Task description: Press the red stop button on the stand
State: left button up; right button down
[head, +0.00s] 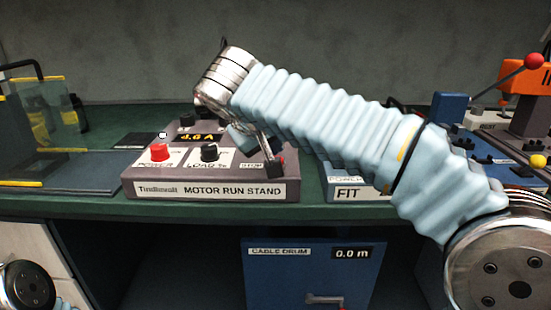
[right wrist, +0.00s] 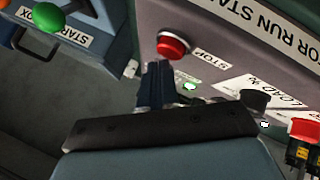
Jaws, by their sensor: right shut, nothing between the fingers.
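The grey motor run stand (head: 150,190) sits on the green bench in the head view. Its red stop button (right wrist: 172,44) shows clearly in the right wrist view, with a STOP label beside it. In the head view it is mostly hidden by my right gripper (head: 268,152), which hangs over the stand's right front corner. In the right wrist view, the right gripper's fingers (right wrist: 156,78) are shut and empty. Their tips are just short of the button in the picture; I cannot tell whether they touch. My left gripper is not in view.
A red power button (head: 160,152) and a black load knob (head: 209,152) sit left of the gripper on the stand. A blue box with a green ball knob (right wrist: 47,17) is beside the stand. A blue cable drum unit (head: 270,275) is below the bench.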

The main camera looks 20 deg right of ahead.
jog(key=shift+f+b, duration=0.55)
jog(key=shift+f, duration=0.1)
dwell(0.3)
jog(key=shift+r, duration=0.1)
jog(key=shift+r+p, duration=1)
notch_tip(320, 180, up, 5)
jog(key=p, duration=0.4)
jog(key=shift+p, duration=0.3)
jog(key=shift+f, duration=0.1)
